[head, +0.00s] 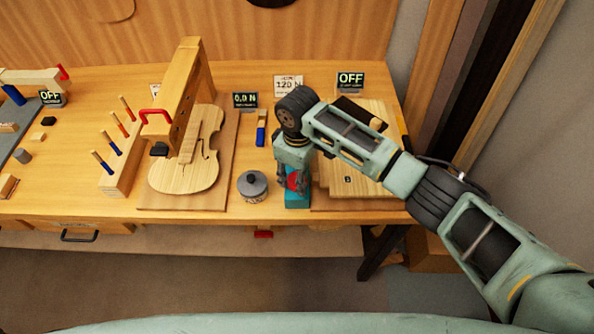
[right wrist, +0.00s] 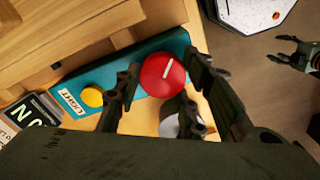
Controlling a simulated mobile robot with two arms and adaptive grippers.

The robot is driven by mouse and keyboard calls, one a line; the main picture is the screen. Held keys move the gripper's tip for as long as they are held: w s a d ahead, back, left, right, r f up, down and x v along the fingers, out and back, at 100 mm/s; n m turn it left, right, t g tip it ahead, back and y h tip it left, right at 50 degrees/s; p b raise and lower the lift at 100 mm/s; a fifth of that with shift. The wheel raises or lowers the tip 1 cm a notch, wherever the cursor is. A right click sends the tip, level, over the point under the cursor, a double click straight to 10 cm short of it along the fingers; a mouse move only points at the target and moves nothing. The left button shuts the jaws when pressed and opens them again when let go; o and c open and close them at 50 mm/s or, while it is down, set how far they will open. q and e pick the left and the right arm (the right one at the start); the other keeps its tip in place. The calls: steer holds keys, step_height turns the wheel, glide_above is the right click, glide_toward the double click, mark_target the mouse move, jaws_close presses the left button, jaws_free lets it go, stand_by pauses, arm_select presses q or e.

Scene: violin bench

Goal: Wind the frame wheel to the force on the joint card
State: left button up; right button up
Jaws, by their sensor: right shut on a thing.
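A wooden frame (head: 188,95) stands over the pale violin body (head: 188,170), with a red wheel or handle (head: 156,115) on its near side. The joint card (head: 288,84) at the back reads 120 N. A small display (head: 245,100) beside it reads 0.0 N. My right gripper (head: 295,178) is away from the frame, at a teal box (head: 296,199). In the right wrist view its fingers are shut on a red knob (right wrist: 163,74) with a white line. My left gripper (right wrist: 292,50) shows small at that view's right edge, open and empty.
The teal box bears a yellow button (right wrist: 92,96) and a LIGHT label. A round grey-lidded pot (head: 252,186) stands left of it. A wooden board (head: 350,180) lies to its right, before an OFF display (head: 350,82).

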arm_select(q)
steer(key=shift+s, duration=0.1)
arm_select(e)
steer(key=shift+w+d+r, duration=0.1)
steer(key=shift+w+d, duration=0.05)
steer(key=o, duration=1.1)
arm_select(q)
steer(key=shift+s, duration=0.1)
arm_select(e)
step_height(320, 180, up, 12)
stand_by(0.9)
